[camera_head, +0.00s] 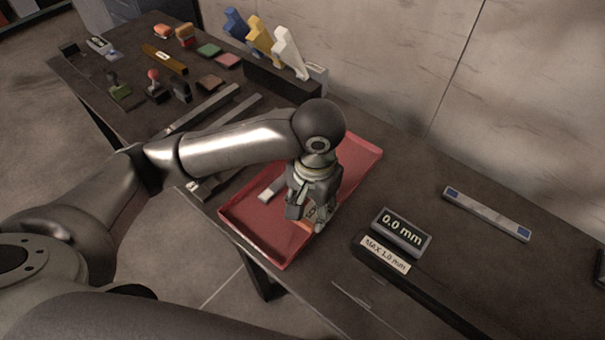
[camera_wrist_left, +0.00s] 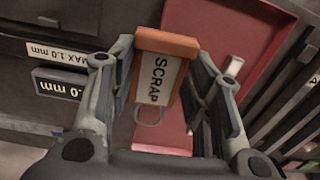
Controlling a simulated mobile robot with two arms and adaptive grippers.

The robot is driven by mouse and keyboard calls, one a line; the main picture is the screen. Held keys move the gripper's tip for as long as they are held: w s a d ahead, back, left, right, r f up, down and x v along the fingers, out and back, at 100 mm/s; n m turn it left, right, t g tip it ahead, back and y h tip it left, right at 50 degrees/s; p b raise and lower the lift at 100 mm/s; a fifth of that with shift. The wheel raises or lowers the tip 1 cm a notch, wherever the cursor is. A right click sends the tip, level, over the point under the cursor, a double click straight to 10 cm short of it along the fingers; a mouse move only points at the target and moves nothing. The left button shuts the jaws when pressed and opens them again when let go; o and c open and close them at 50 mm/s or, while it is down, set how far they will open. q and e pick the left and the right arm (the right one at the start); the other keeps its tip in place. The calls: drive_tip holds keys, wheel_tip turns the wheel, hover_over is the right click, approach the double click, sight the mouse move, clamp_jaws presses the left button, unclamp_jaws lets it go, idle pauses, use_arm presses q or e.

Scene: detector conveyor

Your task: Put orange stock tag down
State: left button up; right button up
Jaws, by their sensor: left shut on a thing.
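My left gripper (camera_head: 312,211) is over the red tray (camera_head: 362,152), shut on a tag (camera_wrist_left: 163,75). The tag has an orange block end and a pale face reading "SCRAP", with a wire loop below it in the left wrist view. Its orange edge also shows at the fingertips in the head view. The fingers (camera_wrist_left: 165,85) flank the tag on both sides. The tag is inside or just over the tray's near part; I cannot tell whether it touches the tray floor. My right gripper is not in view.
A small pale piece (camera_head: 271,189) lies in the tray. A display reading "0.0 mm" (camera_head: 401,231) and a "MAX 1.0 mm" label (camera_head: 385,255) stand right of it. A level-like bar (camera_head: 487,212) lies further right. Metal rails (camera_head: 203,107) and several small parts occupy the left.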

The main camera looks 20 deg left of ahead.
use_arm(q)
drive_tip(key=shift+m, duration=0.3)
drive_tip(key=w+a+f, duration=0.1)
drive_tip(key=w+f, duration=0.1)
drive_tip(key=f, duration=0.1)
drive_tip(key=w+a+f+p, duration=0.1)
drive_tip(key=w+a+f, duration=0.1)
drive_tip(key=w+f, duration=0.1)
drive_tip(key=w+a+f+p, duration=0.1)
drive_tip(key=w+f, duration=0.2)
drive_tip(key=shift+w+a, duration=0.15)
drive_tip(key=shift+w, duration=0.05)
drive_tip(key=shift+w+a+f, duration=0.2)
drive_tip(key=shift+w+f, duration=0.05)
drive_tip(key=shift+f, duration=0.15)
wheel_tip(320, 180, down, 2)
drive_tip(key=shift+f+p, duration=0.1)
drive_tip(key=shift+p, duration=0.6)
drive_tip(key=shift+f, duration=0.55)
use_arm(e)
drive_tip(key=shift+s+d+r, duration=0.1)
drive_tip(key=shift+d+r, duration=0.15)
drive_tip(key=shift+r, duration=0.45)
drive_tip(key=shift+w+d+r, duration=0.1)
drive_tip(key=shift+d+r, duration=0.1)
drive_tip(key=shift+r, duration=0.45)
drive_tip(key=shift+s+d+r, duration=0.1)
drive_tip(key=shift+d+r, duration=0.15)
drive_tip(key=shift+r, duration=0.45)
